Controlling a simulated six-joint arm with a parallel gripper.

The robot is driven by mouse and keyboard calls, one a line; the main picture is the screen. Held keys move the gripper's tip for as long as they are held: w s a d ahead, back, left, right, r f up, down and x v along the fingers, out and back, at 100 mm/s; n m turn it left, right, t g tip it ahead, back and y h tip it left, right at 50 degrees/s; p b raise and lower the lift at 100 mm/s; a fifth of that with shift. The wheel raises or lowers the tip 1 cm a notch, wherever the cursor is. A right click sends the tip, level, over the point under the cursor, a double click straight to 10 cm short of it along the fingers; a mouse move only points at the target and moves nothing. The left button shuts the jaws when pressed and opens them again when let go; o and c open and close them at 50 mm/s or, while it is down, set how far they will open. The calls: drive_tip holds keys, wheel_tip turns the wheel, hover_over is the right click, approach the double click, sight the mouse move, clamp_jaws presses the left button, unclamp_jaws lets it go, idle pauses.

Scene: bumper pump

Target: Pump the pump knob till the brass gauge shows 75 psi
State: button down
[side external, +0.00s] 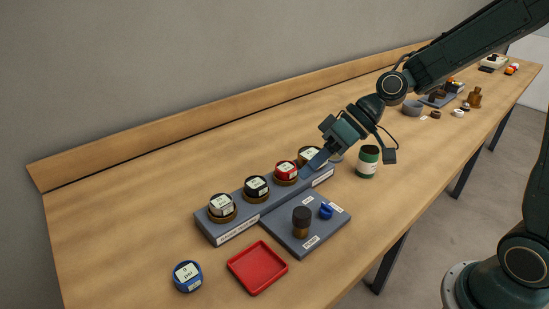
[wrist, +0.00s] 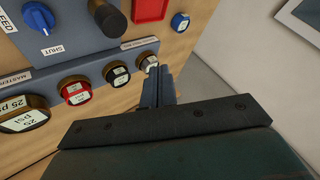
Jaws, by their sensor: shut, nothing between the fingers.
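The pump knob (side external: 302,215) is a dark cylinder on a brass stem, standing upright on a grey plate (side external: 285,237); its dark top shows in the wrist view (wrist: 106,17). The brass gauge (wrist: 22,114) is at the left of the wrist view and appears to read 25 psi. In the side view the brass gauge (side external: 306,153) is partly hidden by my gripper (side external: 317,162). My gripper is shut and empty, apart from the knob, over the far end of the gauge row; its fingers also show in the wrist view (wrist: 160,72).
A blue knob (side external: 326,210) by a SHUT label shares the plate. Red (side external: 286,170), black (side external: 256,186) and white (side external: 221,205) gauges stand on the grey block. A red tray (side external: 240,266), blue gauge (side external: 187,276) and green jar (side external: 367,160) are nearby.

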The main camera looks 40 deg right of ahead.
sight(301, 213)
drive_tip(key=shift+f, duration=3.85)
drive_tip(key=shift+s+f, duration=0.1)
drive_tip(key=shift+f, duration=1.4)
idle(1.1)
drive_tip(key=shift+r, duration=1.5)
drive_tip(key=shift+r, duration=0.1)
